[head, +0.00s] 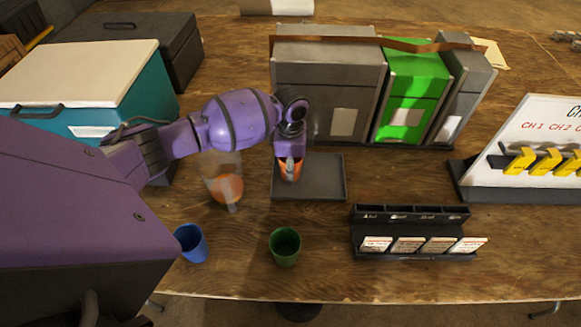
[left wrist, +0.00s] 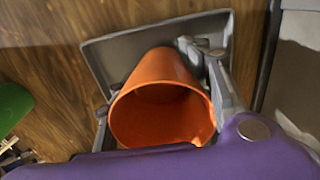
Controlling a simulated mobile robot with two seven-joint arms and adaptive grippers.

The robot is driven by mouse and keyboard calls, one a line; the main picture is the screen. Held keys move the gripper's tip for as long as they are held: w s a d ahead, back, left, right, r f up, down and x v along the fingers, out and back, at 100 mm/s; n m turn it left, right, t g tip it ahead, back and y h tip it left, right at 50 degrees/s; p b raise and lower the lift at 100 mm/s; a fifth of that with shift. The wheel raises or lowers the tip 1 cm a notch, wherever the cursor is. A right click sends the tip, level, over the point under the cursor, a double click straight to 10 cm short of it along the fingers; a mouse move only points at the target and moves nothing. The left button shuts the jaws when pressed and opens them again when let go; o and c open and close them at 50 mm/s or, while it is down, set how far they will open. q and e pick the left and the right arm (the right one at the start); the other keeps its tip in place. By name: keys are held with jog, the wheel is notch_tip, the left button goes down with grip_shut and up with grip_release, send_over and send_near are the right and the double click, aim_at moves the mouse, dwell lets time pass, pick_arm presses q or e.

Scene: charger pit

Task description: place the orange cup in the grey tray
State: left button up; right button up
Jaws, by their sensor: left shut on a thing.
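The orange cup (head: 290,171) is at the left part of the grey tray (head: 325,185) in the head view. My left gripper (head: 289,160) comes down from above and is shut on the cup's wall. In the left wrist view the orange cup (left wrist: 162,105) fills the middle, its open mouth toward the camera, with a gripper finger (left wrist: 222,85) against its right side. The grey tray (left wrist: 105,55) lies behind the cup there. I cannot tell whether the cup's base touches the tray. My right gripper is not in view.
A blue cup (head: 192,243) and a green cup (head: 285,246) stand near the front edge. A black card holder (head: 410,232) is at right.

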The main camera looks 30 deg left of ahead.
pick_arm(q)
jog(key=shift+f, duration=0.1)
jog(key=o, duration=1.2)
jog(key=shift+f, duration=0.1)
jog(key=shift+o, duration=0.2)
notch_tip(320, 180, up, 12)
jog(key=shift+r+p, duration=0.2)
jog(key=shift+p, duration=0.25)
